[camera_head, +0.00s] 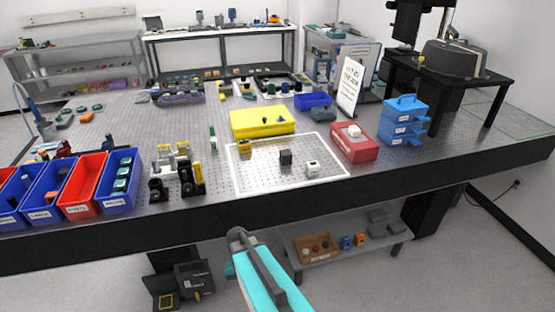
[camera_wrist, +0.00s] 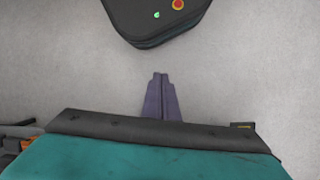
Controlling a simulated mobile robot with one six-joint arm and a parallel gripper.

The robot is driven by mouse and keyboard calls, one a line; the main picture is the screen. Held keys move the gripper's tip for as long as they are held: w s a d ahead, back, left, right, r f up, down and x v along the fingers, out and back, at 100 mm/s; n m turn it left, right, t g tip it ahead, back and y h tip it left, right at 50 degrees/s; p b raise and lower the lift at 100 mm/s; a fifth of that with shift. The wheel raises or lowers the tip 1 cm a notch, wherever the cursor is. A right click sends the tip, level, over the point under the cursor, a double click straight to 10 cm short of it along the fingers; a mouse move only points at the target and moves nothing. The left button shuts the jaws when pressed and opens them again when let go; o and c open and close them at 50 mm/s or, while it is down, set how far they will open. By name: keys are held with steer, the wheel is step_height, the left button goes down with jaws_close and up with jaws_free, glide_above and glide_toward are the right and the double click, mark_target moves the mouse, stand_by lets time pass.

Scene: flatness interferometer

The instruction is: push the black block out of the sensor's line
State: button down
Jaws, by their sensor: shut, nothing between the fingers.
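The black block (camera_head: 285,157) is a small dark cube standing on the perforated bench top, inside a white-outlined area (camera_head: 234,184). A small white block with a dark spot (camera_head: 312,169) stands to its right and nearer me. A small brass-coloured piece (camera_head: 245,147) stands to its left. I cannot tell for certain which of these is the sensor. My gripper (camera_wrist: 161,76) shows in the wrist view with its two slim fingers together and empty, over the pale floor. It is away from the black block, which is not in the wrist view.
A yellow box (camera_head: 262,122) lies behind the outlined area. A red box (camera_head: 354,149) and blue drawers (camera_head: 405,121) stand to the right. Black optic mounts (camera_head: 191,178) and blue and red bins (camera_head: 85,190) stand left. The bench's thick black front edge (camera_head: 300,207) faces me.

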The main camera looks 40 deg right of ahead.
steer(key=s+a+f+n+g+h+b, duration=0.1)
steer(key=s+a+f+n+g+b, duration=0.1)
steer(key=s+a+f+n, duration=0.5)
steer(key=s+a+f+b, duration=0.1)
steer(key=s+a+f, duration=0.5)
steer(key=s, duration=0.3)
steer(key=shift+a+f+b, duration=0.2)
steer(key=shift+a+b, duration=0.1)
steer(key=shift+a, duration=0.2)
steer(key=shift+a+h, duration=0.15)
steer(key=shift+h, duration=0.15)
